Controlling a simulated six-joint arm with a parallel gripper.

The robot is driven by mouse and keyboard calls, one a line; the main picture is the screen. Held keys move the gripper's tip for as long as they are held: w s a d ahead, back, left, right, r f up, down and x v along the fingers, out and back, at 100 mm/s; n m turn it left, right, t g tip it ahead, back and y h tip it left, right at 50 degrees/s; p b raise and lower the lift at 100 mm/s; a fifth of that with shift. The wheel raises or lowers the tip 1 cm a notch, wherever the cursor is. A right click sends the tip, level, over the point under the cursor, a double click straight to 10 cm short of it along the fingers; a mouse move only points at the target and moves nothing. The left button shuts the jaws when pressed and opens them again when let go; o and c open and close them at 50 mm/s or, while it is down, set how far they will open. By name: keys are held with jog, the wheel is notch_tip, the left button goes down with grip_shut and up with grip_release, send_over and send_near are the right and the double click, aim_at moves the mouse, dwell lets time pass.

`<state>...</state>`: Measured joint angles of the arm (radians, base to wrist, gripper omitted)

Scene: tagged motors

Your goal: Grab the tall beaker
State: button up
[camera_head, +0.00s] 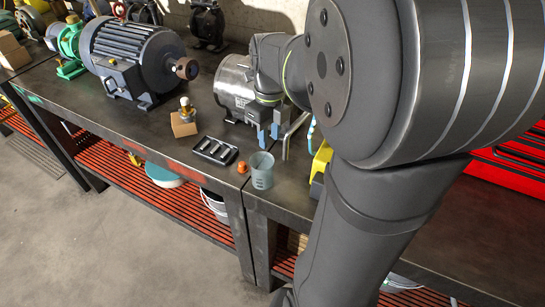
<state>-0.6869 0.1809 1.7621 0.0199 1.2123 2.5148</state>
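A tall, clear grey-blue beaker (262,172) stands upright near the front edge of the dark workbench, at the middle of the camera_head view. My gripper (268,134) is above and behind it in the picture, pointing down with two blue fingertips. A small gap shows between the fingertips and nothing is seen between them. The gripper appears apart from the beaker. My arm's large dark links cover the right side of the view and hide the bench there.
An orange cap (242,168) and a black tray (214,151) sit left of the beaker. A silver motor (234,84) stands behind my gripper. A yellow object (321,160) is to the right. A large grey motor (130,55) and cardboard block (184,124) are farther left.

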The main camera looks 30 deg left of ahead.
aim_at(270, 168)
notch_tip(270, 168, down, 12)
jog(key=shift+s+f, duration=0.1)
jog(key=shift+f, duration=0.15)
dwell(0.3)
jog(key=shift+c, duration=0.4)
grip_shut()
